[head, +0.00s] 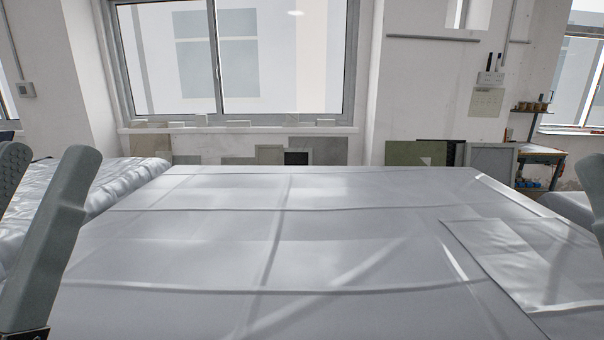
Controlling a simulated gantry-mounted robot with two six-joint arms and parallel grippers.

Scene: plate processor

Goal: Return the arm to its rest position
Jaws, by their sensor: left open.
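My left gripper (49,160) is at the left edge of the head view. Its two grey fingers point up and stand apart, with nothing between them. One finger is partly cut off by the picture edge. A grey piece at the far right edge looks like one finger of my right gripper (597,190). The rest of that gripper is out of view, so its opening cannot be told. No plate or plate processor shows in this view.
A large table (250,240) under a smooth grey-white cover fills the middle and is bare. A folded sheet (510,262) lies on its right side. Another covered surface (95,188) stands at the left. Panels (418,153) lean against the back wall.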

